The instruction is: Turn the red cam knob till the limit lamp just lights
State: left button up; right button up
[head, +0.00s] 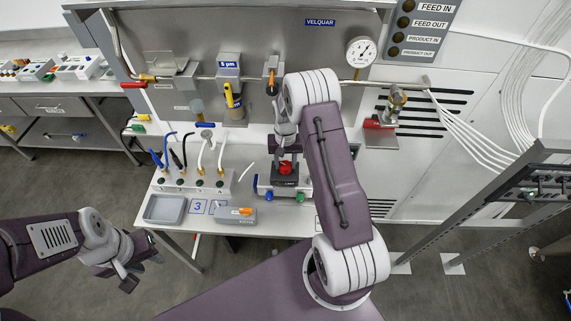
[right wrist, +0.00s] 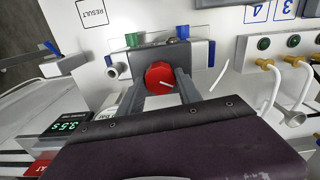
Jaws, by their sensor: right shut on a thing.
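The red cam knob (head: 286,167) sits on a grey box on the bench in the head view. In the right wrist view the knob (right wrist: 159,73) faces the camera, with a short white mark toward its lower right edge. My right gripper (right wrist: 161,82) is shut on the knob, one finger at each side. My right gripper (head: 285,158) also shows in the head view, reaching down to the knob. My left gripper (head: 142,271) hangs open and empty at lower left, away from the bench. I cannot make out the limit lamp or whether it is lit.
Blue (head: 269,196) and green (head: 300,197) parts sit on the box's front. A tray (head: 166,209), a small grey device (head: 236,215) and a cable block (head: 192,183) stand to its left. A green display (right wrist: 68,123) is at left in the wrist view.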

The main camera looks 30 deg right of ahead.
aim_at(286, 165)
jog(key=o, duration=1.4)
jog(key=shift+c, duration=0.2)
jog(key=shift+w+r, duration=0.1)
jog(key=shift+r, duration=0.15)
notch_tip(286, 165, up, 8)
jog(key=b, duration=0.3)
jog(key=shift+f, duration=0.1)
jog(key=shift+r, duration=0.45)
